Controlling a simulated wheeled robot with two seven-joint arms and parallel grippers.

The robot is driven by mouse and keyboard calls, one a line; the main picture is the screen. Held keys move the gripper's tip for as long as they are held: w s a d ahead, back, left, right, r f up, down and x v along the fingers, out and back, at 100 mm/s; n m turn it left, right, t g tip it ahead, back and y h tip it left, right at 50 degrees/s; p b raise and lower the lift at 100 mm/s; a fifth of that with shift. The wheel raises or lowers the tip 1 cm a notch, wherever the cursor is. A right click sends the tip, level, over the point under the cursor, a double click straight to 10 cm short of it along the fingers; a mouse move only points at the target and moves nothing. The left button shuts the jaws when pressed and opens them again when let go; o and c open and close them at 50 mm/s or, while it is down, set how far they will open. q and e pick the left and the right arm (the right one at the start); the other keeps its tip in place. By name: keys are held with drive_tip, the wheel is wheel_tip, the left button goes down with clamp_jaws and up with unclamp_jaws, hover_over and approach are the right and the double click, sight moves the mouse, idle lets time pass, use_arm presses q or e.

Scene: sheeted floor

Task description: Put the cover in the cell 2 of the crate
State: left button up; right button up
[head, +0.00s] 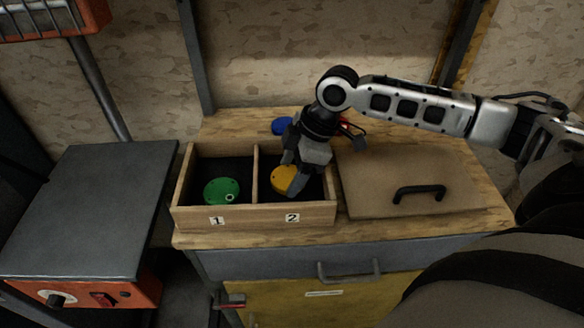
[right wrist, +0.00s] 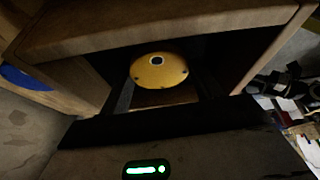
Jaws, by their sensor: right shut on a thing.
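The open wooden crate (head: 253,216) stands on the workbench and has two cells, labelled 1 and 2. A round yellow cover (head: 283,179) is inside cell 2, on the right. My right gripper (head: 292,184) reaches down into cell 2 and is shut on the yellow cover, hiding part of it. In the right wrist view the yellow cover (right wrist: 158,72) shows its rounded face with a dark hole, and the crate's wooden wall (right wrist: 150,32) runs beyond it. A green cover (head: 221,191) lies in cell 1. My left gripper is not seen.
A blue round piece (head: 282,126) lies behind the crate, and a red item (head: 346,124) is partly hidden by my right arm. A brown lid with a black handle (head: 419,190) lies right of the crate. A dark-topped unit (head: 90,205) stands at left.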

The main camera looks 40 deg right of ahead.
drive_tip(key=shift+f, duration=0.1)
drive_tip(key=o, duration=1.1)
drive_tip(key=shift+o, duration=0.2)
drive_tip(key=v, duration=1.2)
